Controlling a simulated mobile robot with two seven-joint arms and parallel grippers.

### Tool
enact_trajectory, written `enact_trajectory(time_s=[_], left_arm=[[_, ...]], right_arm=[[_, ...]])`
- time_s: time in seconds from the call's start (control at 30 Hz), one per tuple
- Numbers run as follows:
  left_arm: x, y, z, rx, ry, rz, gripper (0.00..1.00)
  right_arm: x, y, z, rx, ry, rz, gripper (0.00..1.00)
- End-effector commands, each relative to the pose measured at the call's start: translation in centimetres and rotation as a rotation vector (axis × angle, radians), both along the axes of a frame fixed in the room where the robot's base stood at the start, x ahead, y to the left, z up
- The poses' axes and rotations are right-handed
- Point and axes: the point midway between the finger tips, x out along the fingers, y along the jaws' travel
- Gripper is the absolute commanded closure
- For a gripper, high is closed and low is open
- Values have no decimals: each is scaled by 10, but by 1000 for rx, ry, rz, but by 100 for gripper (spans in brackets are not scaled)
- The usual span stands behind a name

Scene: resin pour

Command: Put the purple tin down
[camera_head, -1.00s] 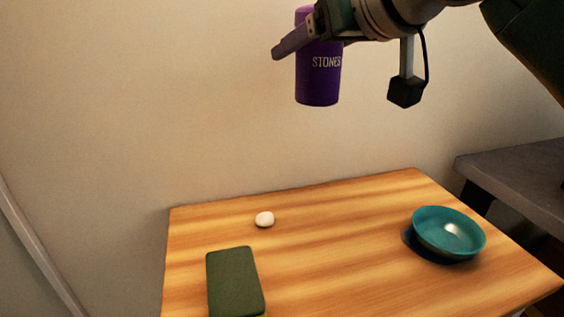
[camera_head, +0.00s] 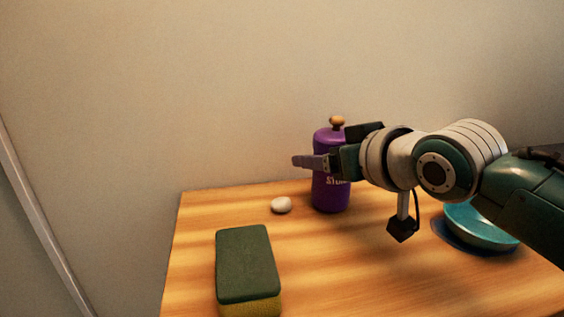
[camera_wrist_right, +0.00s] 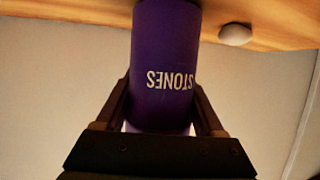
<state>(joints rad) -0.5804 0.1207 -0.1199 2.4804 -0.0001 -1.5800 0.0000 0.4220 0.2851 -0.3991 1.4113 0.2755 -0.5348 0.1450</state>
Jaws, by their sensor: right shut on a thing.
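The purple tin (camera_head: 331,196) with pale "STONES" lettering and a round wooden knob on top is upright at the back of the wooden table (camera_head: 330,270). My right gripper (camera_head: 318,162) reaches in from the right and is shut around the tin's upper body. The tin's base is at or just above the tabletop; I cannot tell if it touches. In the right wrist view the picture is upside down, and the tin (camera_wrist_right: 165,60) sits between both fingers (camera_wrist_right: 160,110). My left gripper is not in view.
A white pebble (camera_head: 281,205) lies just left of the tin and shows in the right wrist view (camera_wrist_right: 235,34). A green and yellow sponge (camera_head: 247,265) is at front left. A teal bowl (camera_head: 478,230) is at right, partly hidden by my arm. The table's middle is clear.

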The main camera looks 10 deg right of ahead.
Motion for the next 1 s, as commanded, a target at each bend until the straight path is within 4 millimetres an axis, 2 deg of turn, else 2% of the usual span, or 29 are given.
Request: enact_trajectory(time_s=[0.37, 0.4, 0.67, 1.0], left_arm=[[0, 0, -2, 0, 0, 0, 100], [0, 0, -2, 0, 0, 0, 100], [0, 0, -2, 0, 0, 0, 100], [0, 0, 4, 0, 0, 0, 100]], right_arm=[[0, 0, -4, 1, -3, 0, 88], [0, 0, -4, 1, -2, 0, 28], [0, 0, -3, 1, -2, 0, 0], [-4, -1, 3, 1, 0, 0, 0]])
